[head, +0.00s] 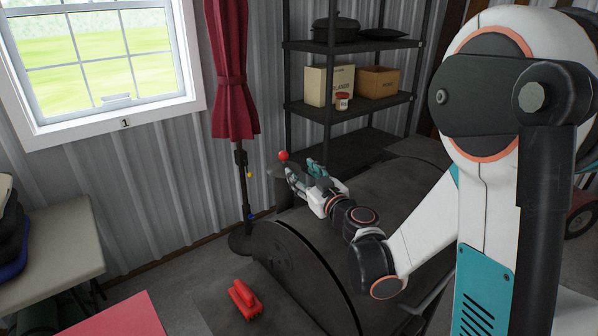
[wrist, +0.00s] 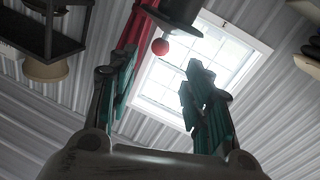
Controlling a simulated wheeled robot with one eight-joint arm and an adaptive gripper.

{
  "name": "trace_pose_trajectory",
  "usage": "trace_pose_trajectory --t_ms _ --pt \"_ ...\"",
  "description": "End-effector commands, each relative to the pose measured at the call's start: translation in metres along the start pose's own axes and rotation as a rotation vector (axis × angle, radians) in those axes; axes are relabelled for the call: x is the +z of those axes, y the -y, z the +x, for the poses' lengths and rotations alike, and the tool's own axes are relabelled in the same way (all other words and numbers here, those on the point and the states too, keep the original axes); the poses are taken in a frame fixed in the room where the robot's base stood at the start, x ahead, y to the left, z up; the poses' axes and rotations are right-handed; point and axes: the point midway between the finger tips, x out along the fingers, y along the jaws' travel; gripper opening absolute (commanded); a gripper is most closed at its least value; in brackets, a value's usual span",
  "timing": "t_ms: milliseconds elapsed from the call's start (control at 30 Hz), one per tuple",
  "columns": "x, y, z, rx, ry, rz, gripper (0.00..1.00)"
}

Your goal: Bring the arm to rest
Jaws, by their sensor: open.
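My gripper (head: 304,171) is at the end of my outstretched arm, above the dark barrel-shaped body (head: 395,195). Its two teal fingers are apart. The wrist view shows the open gripper (wrist: 160,75) with nothing between the fingers. A small red ball (head: 283,155) shows just beyond the fingertips, by the top of a dark upright cylinder (head: 285,187). The red ball also shows beyond the fingers in the wrist view (wrist: 160,46); I cannot tell its exact distance.
A red brush-like object (head: 244,298) lies on a dark surface at the front. A black shelf rack (head: 300,107) holds boxes and a pot. A folded red umbrella (head: 232,85) stands by the window. A pale table (head: 60,235) is at left.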

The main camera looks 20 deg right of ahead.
Motion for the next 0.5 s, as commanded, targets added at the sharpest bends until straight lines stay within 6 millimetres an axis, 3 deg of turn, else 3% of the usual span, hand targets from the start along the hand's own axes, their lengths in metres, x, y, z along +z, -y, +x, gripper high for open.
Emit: trace_pose_trajectory --t_ms 500 --pt "-0.0035 0.003 -0.0017 -0.01 0.005 0.004 0.46"
